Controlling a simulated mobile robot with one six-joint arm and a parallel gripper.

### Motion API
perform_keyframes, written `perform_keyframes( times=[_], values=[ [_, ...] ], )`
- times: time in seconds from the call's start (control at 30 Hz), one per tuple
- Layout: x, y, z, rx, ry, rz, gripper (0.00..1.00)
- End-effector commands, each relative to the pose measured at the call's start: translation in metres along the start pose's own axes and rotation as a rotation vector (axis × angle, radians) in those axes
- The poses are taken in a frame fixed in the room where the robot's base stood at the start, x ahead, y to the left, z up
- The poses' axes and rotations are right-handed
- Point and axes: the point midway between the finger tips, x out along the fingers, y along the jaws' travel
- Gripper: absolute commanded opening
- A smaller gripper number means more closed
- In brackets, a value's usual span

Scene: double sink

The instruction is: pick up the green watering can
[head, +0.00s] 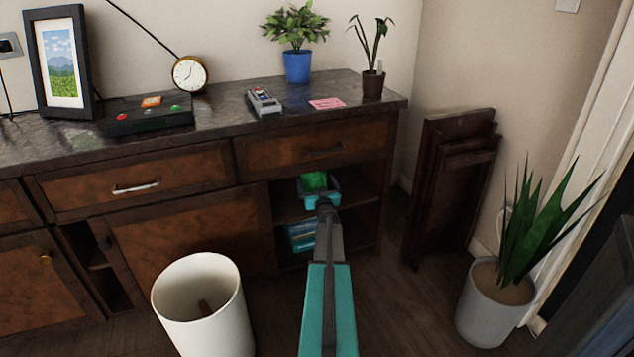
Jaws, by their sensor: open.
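A bright green thing (315,182), which may be the green watering can, is in the upper open compartment of the dark wooden cabinet (200,176). Only a small part of it shows; its handle and spout cannot be made out. My gripper (321,193) is at the opening of that compartment, right in front of the green thing, and hides its lower part. My gripper is open. I cannot tell whether its fingers touch the green thing or are around it.
A lower shelf holds blue items (301,236). A white bin (203,300) stands left of my arm. A potted plant (495,283) and leaning dark boards (450,185) are at right. The countertop holds a blue-potted plant (297,66), a remote-like device (264,101) and a clock (189,73).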

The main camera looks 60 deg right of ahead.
Motion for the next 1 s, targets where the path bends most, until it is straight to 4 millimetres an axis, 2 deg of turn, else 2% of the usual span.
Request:
perform_keyframes(
  times=[0.57, 0.87, 1.0],
  values=[
    [0.0006, -0.002, -0.0001, 0.0, 0.0, -0.002, 0.98],
    [0.0006, -0.0024, 0.0001, 0.0, 0.0, -0.002, 0.48],
    [0.0007, -0.0026, -0.0015, 0.001, 0.003, -0.003, 0.45]
  ],
)
